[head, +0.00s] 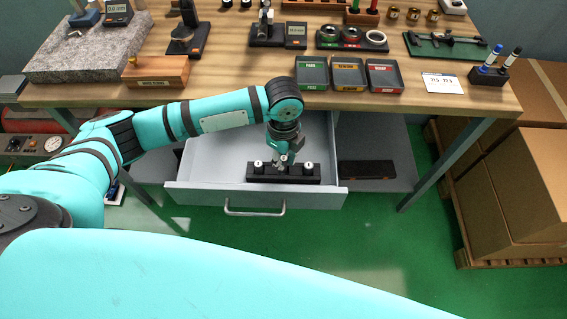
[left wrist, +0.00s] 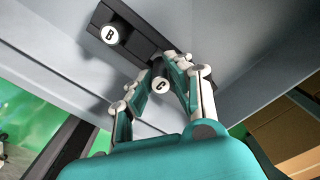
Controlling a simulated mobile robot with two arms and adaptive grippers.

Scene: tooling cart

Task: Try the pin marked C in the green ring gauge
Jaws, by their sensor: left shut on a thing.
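The pin marked C (left wrist: 161,86) shows its white lettered top between the fingers of my left gripper (left wrist: 158,100) in the left wrist view. In the head view this gripper (head: 284,158) points down over the black pin block (head: 285,179) in the open drawer. It is shut on pin C; I cannot tell whether the pin is still seated in the block. The pin marked B (left wrist: 110,34) stands in the block beside it. Another white-topped pin (head: 308,167) stands at the block's right. The green ring gauge (head: 329,33) lies in a dark holder on the bench. My right gripper is not in view.
The grey drawer (head: 330,188) stands open below the bench front edge. Three trays, green (head: 312,73), yellow (head: 348,73) and red (head: 384,76), sit near that edge. A wooden block (head: 156,72) and granite plate (head: 85,52) are at left. Boxes (head: 525,175) stand at right.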

